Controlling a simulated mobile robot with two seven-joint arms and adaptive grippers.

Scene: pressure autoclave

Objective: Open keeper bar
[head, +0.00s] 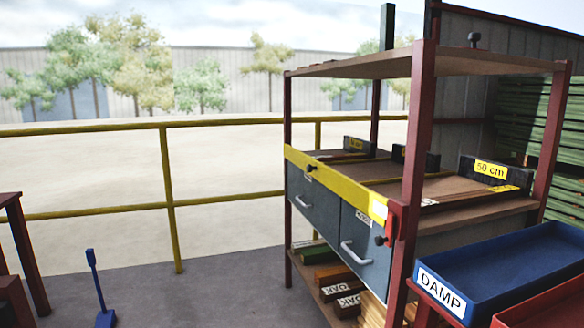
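A yellow bar (335,183), which looks like the keeper bar, runs along the front edge of the rack's middle shelf, above two grey drawers. Its right end meets a red bracket (392,222) on the front post. A small dark knob (308,168) sits near the bar's left part. The bar lies across the shelf front; I cannot tell whether it is latched. Neither of my grippers is in view.
The red-framed rack (421,130) holds the grey drawers (365,245) and wood blocks (347,303) below. A blue tray (510,262) marked DAMP stands at the right. A yellow railing (168,190) runs behind. The floor (225,265) left of the rack is mostly clear.

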